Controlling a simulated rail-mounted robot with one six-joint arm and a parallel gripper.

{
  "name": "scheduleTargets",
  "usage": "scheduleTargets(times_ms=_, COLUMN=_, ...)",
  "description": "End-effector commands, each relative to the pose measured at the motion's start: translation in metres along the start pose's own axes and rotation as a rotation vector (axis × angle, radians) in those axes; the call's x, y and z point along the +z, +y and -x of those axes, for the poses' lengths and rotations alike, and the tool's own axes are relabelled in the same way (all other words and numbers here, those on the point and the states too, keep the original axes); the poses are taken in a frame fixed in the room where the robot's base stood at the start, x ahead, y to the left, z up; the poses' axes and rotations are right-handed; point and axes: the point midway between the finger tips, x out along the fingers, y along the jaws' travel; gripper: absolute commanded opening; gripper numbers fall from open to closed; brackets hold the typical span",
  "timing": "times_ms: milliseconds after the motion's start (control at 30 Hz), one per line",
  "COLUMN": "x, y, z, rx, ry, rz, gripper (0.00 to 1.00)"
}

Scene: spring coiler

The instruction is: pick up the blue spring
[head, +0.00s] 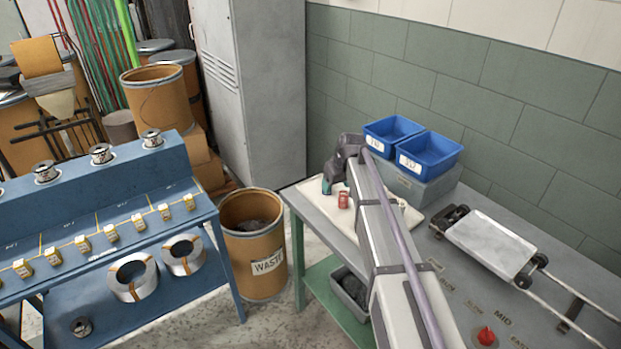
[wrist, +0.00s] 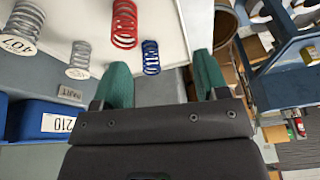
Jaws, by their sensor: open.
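The blue spring (wrist: 151,57) stands on a pale mat in the wrist view, near the mat's edge. My gripper is open, with nothing held. In the head view my gripper (head: 327,185) is low over the mat (head: 338,218) at the left end of the grey bench. I cannot make out the blue spring there. A red spring (head: 343,200) stands beside the gripper and also shows in the wrist view (wrist: 124,24).
Two grey springs (wrist: 79,60) (wrist: 25,20) stand on the mat to the left in the wrist view. Two blue bins (head: 391,136) (head: 428,155) sit on a grey block behind the arm. A waste drum (head: 267,268) stands on the floor left of the bench.

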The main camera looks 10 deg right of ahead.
Motion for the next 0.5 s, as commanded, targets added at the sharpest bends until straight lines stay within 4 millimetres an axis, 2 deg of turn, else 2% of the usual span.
scheduleTargets(times_ms=33, x=-0.037, y=0.017, z=-0.008, rx=0.000, ry=0.031, rz=0.035, gripper=0.67)
scheduleTargets(times_ms=100, x=-0.063, y=0.028, z=-0.013, rx=0.001, ry=0.066, rz=0.077, gripper=0.67)
scheduleTargets(times_ms=133, x=-0.069, y=0.031, z=-0.014, rx=0.002, ry=0.075, rz=0.089, gripper=0.67)
scheduleTargets(times_ms=200, x=-0.074, y=0.034, z=-0.015, rx=0.002, ry=0.087, rz=0.103, gripper=0.67)
scheduleTargets(times_ms=333, x=-0.072, y=0.033, z=-0.020, rx=0.002, ry=0.088, rz=0.105, gripper=0.67)
scheduleTargets(times_ms=500, x=-0.072, y=0.033, z=-0.056, rx=0.002, ry=0.087, rz=0.104, gripper=0.67)
